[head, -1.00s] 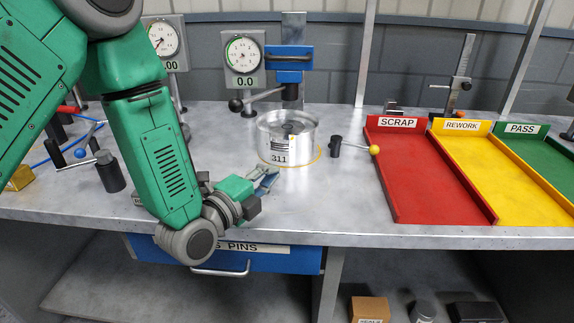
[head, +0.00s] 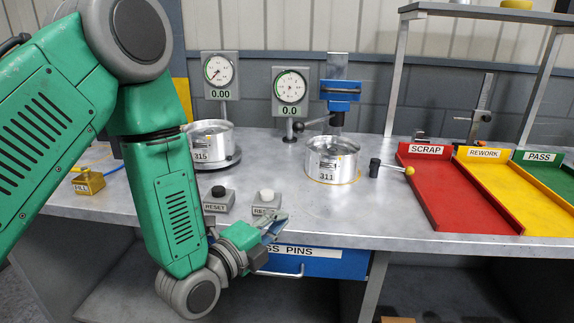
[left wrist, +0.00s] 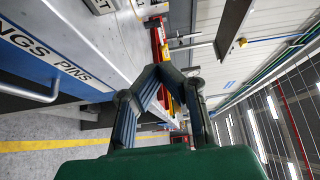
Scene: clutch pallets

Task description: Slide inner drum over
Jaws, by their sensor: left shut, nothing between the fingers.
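A silver drum marked 311 (head: 331,161) stands upright on the bench (head: 300,205), right of centre in the head view. A second silver drum, marked 315 (head: 211,146), sits on a dark round base further left, partly behind my green left arm. My left gripper (head: 277,222) is at the bench's front edge, in front of the reset buttons and apart from both drums. In the left wrist view its fingers (left wrist: 154,72) come together at the tips with nothing between them. The right gripper is not in view.
Two dial gauges (head: 220,76) (head: 290,92) stand behind the drums. A grey block with a white button (head: 267,202) is close to my left gripper. Red scrap (head: 455,190), yellow rework and green pass trays fill the right.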

